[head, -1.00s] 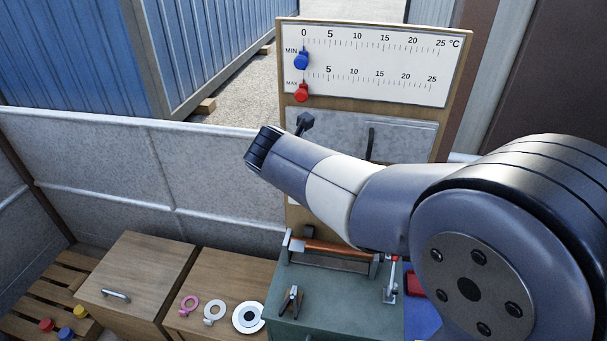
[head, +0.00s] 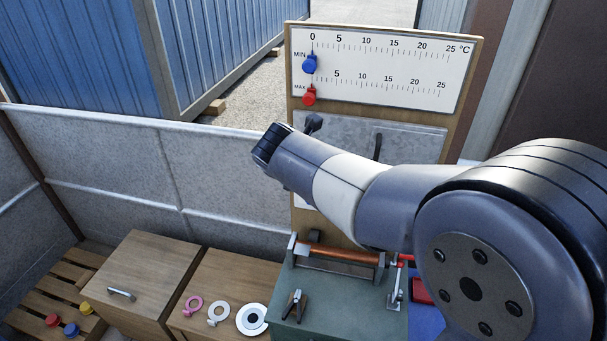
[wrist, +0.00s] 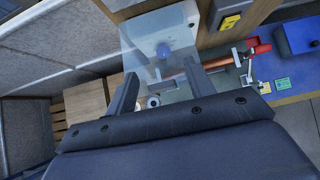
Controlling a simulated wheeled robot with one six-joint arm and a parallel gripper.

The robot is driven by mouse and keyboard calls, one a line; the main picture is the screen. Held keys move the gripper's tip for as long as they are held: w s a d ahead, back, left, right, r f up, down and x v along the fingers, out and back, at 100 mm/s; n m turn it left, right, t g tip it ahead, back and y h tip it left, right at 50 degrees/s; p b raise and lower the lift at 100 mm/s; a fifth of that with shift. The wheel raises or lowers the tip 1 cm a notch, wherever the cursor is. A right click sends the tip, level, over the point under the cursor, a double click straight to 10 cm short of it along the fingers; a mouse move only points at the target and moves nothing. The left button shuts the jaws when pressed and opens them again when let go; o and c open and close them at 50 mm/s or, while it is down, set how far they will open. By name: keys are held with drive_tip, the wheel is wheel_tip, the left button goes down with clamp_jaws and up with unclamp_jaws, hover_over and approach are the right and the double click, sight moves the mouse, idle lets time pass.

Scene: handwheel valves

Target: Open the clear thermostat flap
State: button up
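In the wrist view a clear, see-through flap (wrist: 138,45) stands beyond and partly between the fingers of my gripper (wrist: 160,70). A blue round knob (wrist: 163,51) shows through or beside the pane. The two dark fingers are spread apart, with nothing visibly clamped between them. I cannot tell whether a finger touches the flap. In the head view my arm covers this part of the board, so the flap and gripper tips are hidden there.
The board carries a scale panel (head: 385,62) with blue (head: 310,64) and red (head: 309,96) sliders. Below is a grey panel (head: 420,138) with a dark handle. A green bench (head: 335,310) bears a copper pipe (head: 340,253). A wooden cabinet (head: 150,260) stands left.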

drive_tip(key=b+v, duration=0.1)
drive_tip(key=v, duration=1)
drive_tip(key=shift+w+f, duration=0.1)
drive_tip(key=p+x, duration=0.1)
drive_tip(key=x, duration=1)
drive_tip(key=shift+s+a, duration=0.15)
drive_tip(key=shift+s, duration=0.05)
drive_tip(key=shift+w+r, duration=0.1)
drive_tip(key=shift+r, duration=0.15)
